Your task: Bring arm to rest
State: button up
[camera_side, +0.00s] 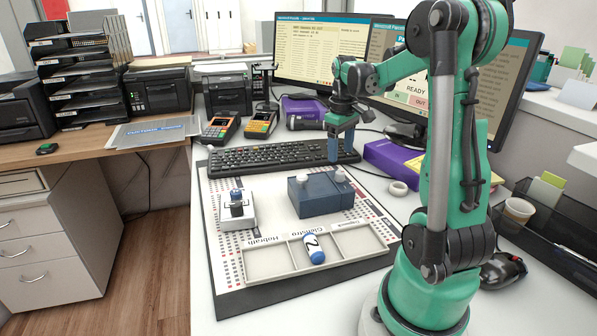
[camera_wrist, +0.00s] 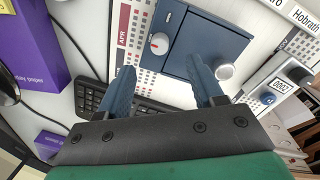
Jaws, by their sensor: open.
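My green arm stands at the right of the side view. My gripper (camera_side: 335,158) hangs above the mat, near the keyboard and behind the blue box (camera_side: 322,197). Its two blue fingers are apart with nothing between them, as the wrist view (camera_wrist: 166,84) also shows. The blue box has pale knobs on top and also fills the upper middle of the wrist view (camera_wrist: 202,38). A white and blue cylinder (camera_side: 314,250) with a dark mark lies in the middle compartment of a pale three-compartment tray (camera_side: 272,273). The gripper touches none of these.
The keyboard (camera_side: 270,160) runs behind the mat. A purple box (camera_side: 392,160) and a tape roll (camera_side: 398,188) lie near my arm. Monitors (camera_side: 320,50) stand behind.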

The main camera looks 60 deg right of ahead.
jog(key=shift+w+a+r, duration=0.1)
jog(key=shift+w+a, duration=0.15)
jog(key=shift+a, duration=0.05)
jog(key=w+a+r+n+t, duration=0.1)
jog(key=w+a+t, duration=0.1)
jog(key=a, duration=1.1)
jog(key=w+a+r+n+t, duration=0.1)
jog(key=a+t, duration=0.4)
jog(key=a, duration=0.8)
jog(key=shift+w+n, duration=0.35)
jog(key=shift+n, duration=0.15)
jog(key=shift+a, duration=0.1)
